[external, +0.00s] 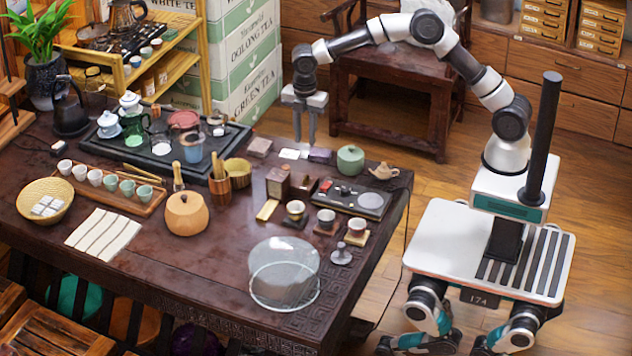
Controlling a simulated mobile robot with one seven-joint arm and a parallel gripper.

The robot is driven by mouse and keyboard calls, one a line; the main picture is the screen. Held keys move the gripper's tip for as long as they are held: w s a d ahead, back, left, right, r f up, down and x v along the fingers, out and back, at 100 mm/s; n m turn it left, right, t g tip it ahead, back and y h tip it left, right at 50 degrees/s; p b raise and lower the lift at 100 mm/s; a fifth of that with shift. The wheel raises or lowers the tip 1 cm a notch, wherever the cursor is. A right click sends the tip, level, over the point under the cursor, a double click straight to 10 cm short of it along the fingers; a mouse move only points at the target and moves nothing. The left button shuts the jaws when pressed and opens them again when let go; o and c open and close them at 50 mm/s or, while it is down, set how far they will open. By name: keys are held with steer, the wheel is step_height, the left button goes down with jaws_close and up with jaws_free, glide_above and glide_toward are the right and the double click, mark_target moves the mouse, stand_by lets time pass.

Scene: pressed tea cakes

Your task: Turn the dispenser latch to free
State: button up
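A small dark wooden box (278,183), which looks like the dispenser, stands on the right half of the dark table.
Small packets (289,154) lie below my gripper. A green lidded jar (350,160), a small clay teapot (383,172) and a dark tray (352,198) stand to the right. Cups (295,211) stand in front of the box. A clear glass dome (284,272) sits near the front edge.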

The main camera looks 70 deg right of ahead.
mark_target(306, 176)
step_height(306, 176, down, 14)
steer(key=shift+b, duration=0.65)
jaws_close()
